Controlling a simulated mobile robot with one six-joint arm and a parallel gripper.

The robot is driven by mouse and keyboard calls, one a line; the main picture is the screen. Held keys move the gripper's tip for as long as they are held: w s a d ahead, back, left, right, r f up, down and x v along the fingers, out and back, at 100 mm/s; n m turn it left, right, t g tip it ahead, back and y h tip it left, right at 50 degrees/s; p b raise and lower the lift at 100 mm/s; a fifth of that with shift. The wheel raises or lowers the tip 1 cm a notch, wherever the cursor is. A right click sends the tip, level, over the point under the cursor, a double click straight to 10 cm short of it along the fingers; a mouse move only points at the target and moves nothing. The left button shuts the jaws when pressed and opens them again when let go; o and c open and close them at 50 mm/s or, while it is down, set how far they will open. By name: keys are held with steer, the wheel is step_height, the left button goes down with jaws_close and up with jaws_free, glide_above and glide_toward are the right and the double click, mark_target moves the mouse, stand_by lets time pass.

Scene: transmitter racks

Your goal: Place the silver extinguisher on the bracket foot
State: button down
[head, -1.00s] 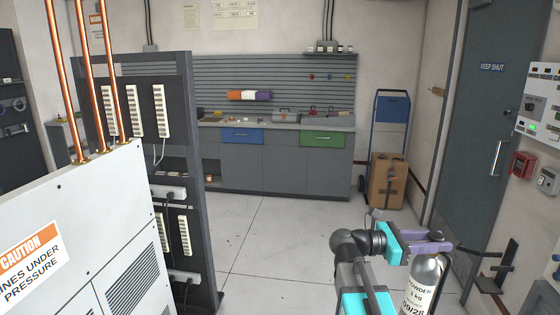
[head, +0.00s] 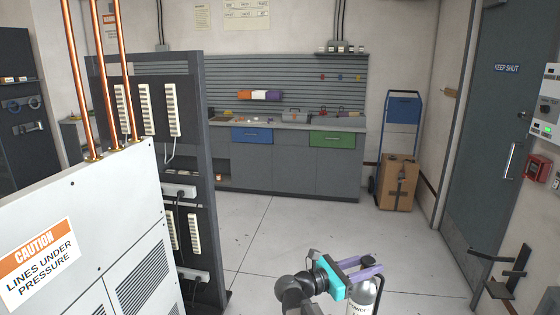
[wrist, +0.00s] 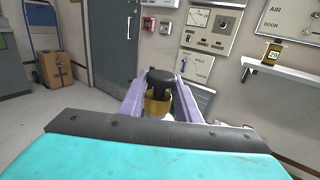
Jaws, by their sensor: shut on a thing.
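The silver extinguisher (head: 362,296) hangs upright at the lower edge of the head view, its lower part cut off. My gripper (head: 369,272) is shut on its upper end with purple fingers. In the wrist view, the black top and brass-coloured collar of the extinguisher (wrist: 158,95) show between the two fingers (wrist: 160,100). The dark wall bracket (head: 512,268) is at the lower right of the head view, beside the door. Its low foot (head: 497,289) sticks out to the left. The extinguisher is well left of the bracket, apart from it.
A white cabinet (head: 90,230) with copper pipes and a dark rack (head: 205,150) stand at left. A workbench (head: 285,160) is at the back, with a cardboard box (head: 398,185) on a blue trolley beside it. A grey door (head: 492,150) is at right. The middle floor is clear.

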steer(key=w+a+f+n+t+y, duration=0.1)
steer(key=a+f+n+t+y, duration=0.1)
steer(key=a+f, duration=0.4)
steer(key=shift+w+a+f+n+t, duration=0.2)
steer(key=shift+a+n+t, duration=0.5)
steer(key=shift+a+t, duration=0.6)
steer(key=shift+s+d, duration=0.15)
steer(key=shift+d, duration=0.05)
